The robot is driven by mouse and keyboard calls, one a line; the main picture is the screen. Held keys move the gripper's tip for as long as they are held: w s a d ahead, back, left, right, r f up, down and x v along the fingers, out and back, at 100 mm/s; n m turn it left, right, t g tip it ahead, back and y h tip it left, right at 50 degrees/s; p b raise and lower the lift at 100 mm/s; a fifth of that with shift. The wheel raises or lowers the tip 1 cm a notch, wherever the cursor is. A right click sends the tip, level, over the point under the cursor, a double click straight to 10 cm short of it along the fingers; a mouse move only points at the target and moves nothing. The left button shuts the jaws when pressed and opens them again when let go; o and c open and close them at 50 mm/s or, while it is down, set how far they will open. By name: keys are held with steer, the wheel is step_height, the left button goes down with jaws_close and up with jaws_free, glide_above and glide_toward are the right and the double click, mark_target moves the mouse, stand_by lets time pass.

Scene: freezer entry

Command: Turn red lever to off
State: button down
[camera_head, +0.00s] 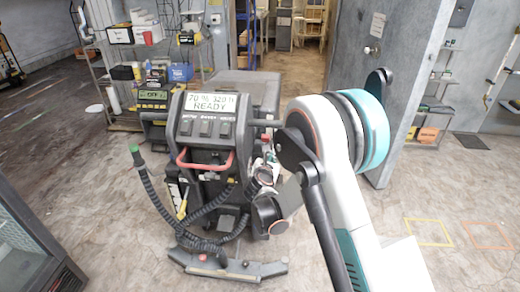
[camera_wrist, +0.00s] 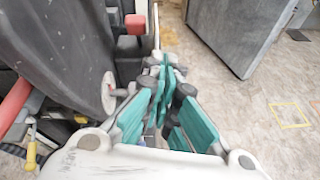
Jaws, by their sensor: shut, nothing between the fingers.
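A floor-cleaning machine (camera_head: 206,118) stands in the middle of the head view, its display reading READY. A small red lever (camera_head: 265,138) is on its right side. In the wrist view, the red lever (camera_wrist: 135,23) seems to stick out from the machine's dark side, above and left of my fingers. My gripper (camera_wrist: 163,75) is shut and empty, its teal fingers pointing forward beside the machine. A gap shows between the fingertips and the lever in the picture; depth is hard to judge. In the head view, my arm hides most of the gripper.
A red bar handle (camera_head: 205,165) crosses the machine's front, with black hoses (camera_head: 155,195) below. A grey door (camera_head: 385,90) stands to the right behind my arm. A loaded shelf (camera_head: 150,70) is behind the machine.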

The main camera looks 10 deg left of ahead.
steer(key=a+f+n, duration=0.3)
steer(key=a+f, duration=0.1)
steer(key=f, duration=0.1)
steer(key=b, duration=0.4)
glide_toward(266, 142)
steer(key=shift+t+y, duration=0.3)
steer(key=f, duration=0.2)
steer(key=w+f, duration=0.1)
steer(key=f, duration=0.2)
steer(key=shift+w+f, duration=0.1)
steer(key=shift+w, duration=0.1)
steer(key=w+r, duration=0.1)
steer(key=w+r+b, duration=0.1)
steer(key=w, duration=0.1)
steer(key=shift+w+r, duration=0.2)
